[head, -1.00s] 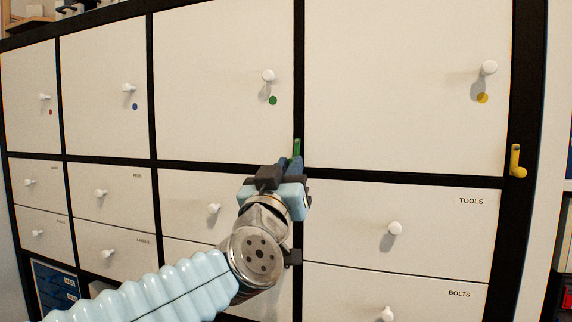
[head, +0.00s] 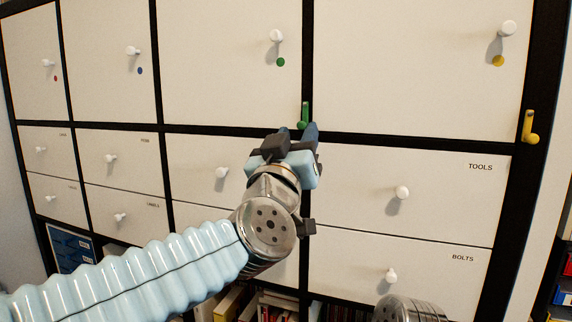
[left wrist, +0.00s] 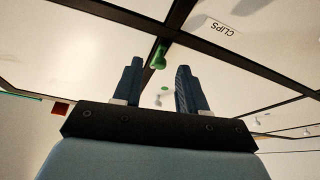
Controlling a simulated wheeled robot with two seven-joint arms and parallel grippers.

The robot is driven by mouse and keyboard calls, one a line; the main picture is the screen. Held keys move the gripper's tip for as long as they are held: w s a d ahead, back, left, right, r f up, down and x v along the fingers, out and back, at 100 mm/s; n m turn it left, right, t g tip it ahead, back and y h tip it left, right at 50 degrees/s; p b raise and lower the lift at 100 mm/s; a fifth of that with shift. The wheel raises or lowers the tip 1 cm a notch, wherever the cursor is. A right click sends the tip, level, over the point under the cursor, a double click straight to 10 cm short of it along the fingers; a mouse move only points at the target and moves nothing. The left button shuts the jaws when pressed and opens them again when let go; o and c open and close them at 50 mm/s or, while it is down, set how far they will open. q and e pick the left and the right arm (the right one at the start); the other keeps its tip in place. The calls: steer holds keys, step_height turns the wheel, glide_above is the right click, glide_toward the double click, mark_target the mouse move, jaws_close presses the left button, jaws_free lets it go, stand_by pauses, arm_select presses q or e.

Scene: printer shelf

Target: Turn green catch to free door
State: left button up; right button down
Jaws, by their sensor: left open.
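The green catch (head: 304,115) sits on the black upright to the right of the door with the green dot (head: 225,60). Its lever points up from a round pivot. That door is shut. My left gripper (head: 298,130) is open just below the catch, its fingers pointing up at it. In the left wrist view the catch (left wrist: 159,55) shows beyond and between the two blue fingertips (left wrist: 158,75), with nothing held. I cannot tell whether a finger touches it. My right gripper is out of view.
A yellow catch (head: 529,128) stands on the far right upright. White knobs stick out from the doors and drawers, including the green-dot door's knob (head: 276,36) and the TOOLS drawer's knob (head: 402,192). A metal part of mine shows at the bottom right.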

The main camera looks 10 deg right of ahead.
arm_select(q)
steer(key=b+v, duration=0.2)
steer(key=v, duration=1)
steer(key=w+a+f+g+y, duration=0.15)
steer(key=w+f, duration=0.35)
steer(key=f, duration=0.6)
steer(key=w+a+f+g+y, duration=0.15)
steer(key=w+f, duration=0.35)
steer(key=f, duration=0.6)
steer(key=w+f+g+y, duration=0.25)
steer(key=w+f, duration=0.25)
steer(key=f, duration=0.6)
steer(key=s+a+f+n+g+y, duration=0.15)
steer(key=a+f, duration=0.25)
steer(key=f, duration=0.6)
steer(key=s+a+f+g, duration=0.1)
steer(key=a+f+g, duration=0.25)
steer(key=f, duration=0.65)
steer(key=s+a+f+n+g, duration=0.2)
steer(key=s+a+f+g, duration=0.2)
steer(key=s+f, duration=0.6)
steer(key=s+a+f+n+g, duration=0.2)
steer(key=s+a+f+g, duration=0.2)
steer(key=s+f, duration=0.7)
steer(key=shift+a+f, duration=0.8)
steer(key=shift+a, duration=0.15)
